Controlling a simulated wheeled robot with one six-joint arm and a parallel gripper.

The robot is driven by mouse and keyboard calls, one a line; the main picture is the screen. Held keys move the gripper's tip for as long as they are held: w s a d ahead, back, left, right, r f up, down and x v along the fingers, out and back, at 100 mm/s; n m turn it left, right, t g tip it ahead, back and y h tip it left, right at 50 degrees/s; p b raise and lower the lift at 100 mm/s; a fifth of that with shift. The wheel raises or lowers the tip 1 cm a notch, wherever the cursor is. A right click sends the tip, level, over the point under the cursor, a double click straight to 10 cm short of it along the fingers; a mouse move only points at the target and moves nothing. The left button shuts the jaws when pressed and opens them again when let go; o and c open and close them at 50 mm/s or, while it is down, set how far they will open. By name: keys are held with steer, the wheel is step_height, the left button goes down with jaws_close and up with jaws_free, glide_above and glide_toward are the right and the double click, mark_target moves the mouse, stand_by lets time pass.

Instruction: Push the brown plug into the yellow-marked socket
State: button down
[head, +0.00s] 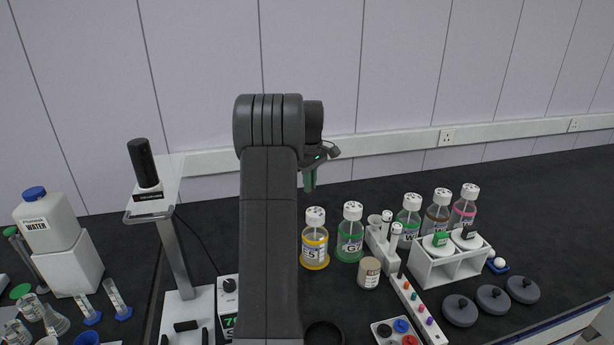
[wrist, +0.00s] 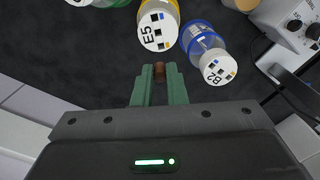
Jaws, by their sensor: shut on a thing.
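My gripper (wrist: 159,72) has its green fingers shut on the brown plug (wrist: 159,69), which shows as a small brown end between the fingertips. In the wrist view the plug is just short of the white cap of bottle E5 (wrist: 157,32), apart from it as far as I can tell. That cap has several dark sockets with small coloured marks, one seemingly yellow (wrist: 167,44). Bottle B2 (wrist: 212,66), with a blue collar, stands beside it. In the head view my gripper (head: 309,186) hangs above and behind the yellow-ringed bottle E5 (head: 315,245); the plug is not discernible there.
A white rack (head: 447,265) and a strip of coloured plugs (head: 419,309) are further right. A stand (head: 172,240) rises at left. My arm hides the middle bench.

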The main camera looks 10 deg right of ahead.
steer(key=shift+s+f, duration=0.15)
steer(key=shift+f, duration=1)
step_height(320, 180, down, 2)
steer(key=shift+f+b, duration=0.15)
steer(key=shift+b, duration=0.7)
steer(key=shift+r, duration=0.2)
steer(key=shift+p, duration=0.75)
steer(key=shift+f, duration=1.25)
stand_by(3.0)
steer(key=c, duration=1.4)
jaws_free()
steer(key=shift+r, duration=0.1)
